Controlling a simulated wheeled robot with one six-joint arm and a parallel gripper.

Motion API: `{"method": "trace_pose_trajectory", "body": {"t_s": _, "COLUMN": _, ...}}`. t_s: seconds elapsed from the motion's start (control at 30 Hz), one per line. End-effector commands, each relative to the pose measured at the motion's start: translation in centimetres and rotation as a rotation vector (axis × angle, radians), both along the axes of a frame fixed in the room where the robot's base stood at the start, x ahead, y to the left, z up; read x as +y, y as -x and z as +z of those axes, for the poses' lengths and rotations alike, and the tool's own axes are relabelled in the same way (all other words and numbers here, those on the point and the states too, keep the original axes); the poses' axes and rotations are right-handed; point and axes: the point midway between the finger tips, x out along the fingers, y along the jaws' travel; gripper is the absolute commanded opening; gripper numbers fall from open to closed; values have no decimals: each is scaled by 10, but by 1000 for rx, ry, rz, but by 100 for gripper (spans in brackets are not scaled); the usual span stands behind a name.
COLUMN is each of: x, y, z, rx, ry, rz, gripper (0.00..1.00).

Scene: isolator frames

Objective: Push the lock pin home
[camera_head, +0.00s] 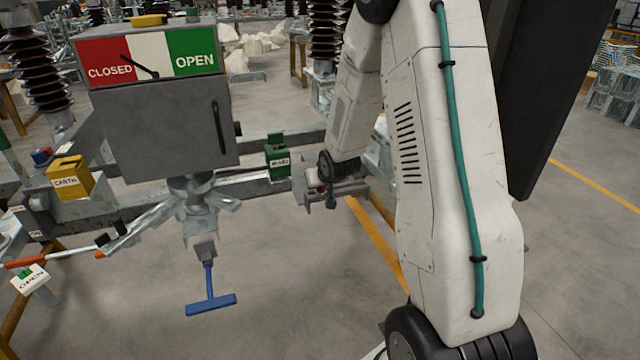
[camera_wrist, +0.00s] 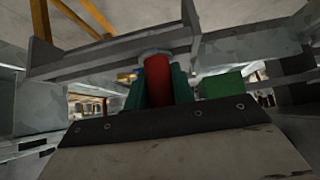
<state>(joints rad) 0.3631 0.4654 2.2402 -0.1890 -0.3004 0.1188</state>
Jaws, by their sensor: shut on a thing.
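The red lock pin (camera_wrist: 158,82) stands between the two teal fingers of my gripper (camera_wrist: 157,88) in the wrist view. My gripper is shut on it. The pin's far end meets a pale round collar (camera_wrist: 155,54) on a grey metal bracket (camera_wrist: 100,62). How deep it sits in there is hidden. In the head view my gripper is mostly hidden at the end of my arm, beside the small grey bracket (camera_head: 303,186) at the frame's right end. Only a small red spot (camera_head: 321,188) shows there.
A grey box (camera_head: 165,125) with a CLOSED/OPEN plate stands left of my arm. A green block (camera_head: 278,157) sits on the rail, between box and bracket. A yellow block (camera_head: 70,178) is at the far left. A blue T-handle (camera_head: 210,304) hangs below the box. Floor at front is clear.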

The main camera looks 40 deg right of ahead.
Motion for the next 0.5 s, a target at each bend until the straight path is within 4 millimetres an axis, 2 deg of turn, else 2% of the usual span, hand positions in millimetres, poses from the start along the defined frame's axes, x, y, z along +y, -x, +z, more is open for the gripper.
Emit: {"method": "trace_pose_trajectory", "body": {"t_s": 0.5, "x": 0, "y": 0, "z": 22, "rx": -3, "ry": 1, "rz": 1, "gripper": 0}}
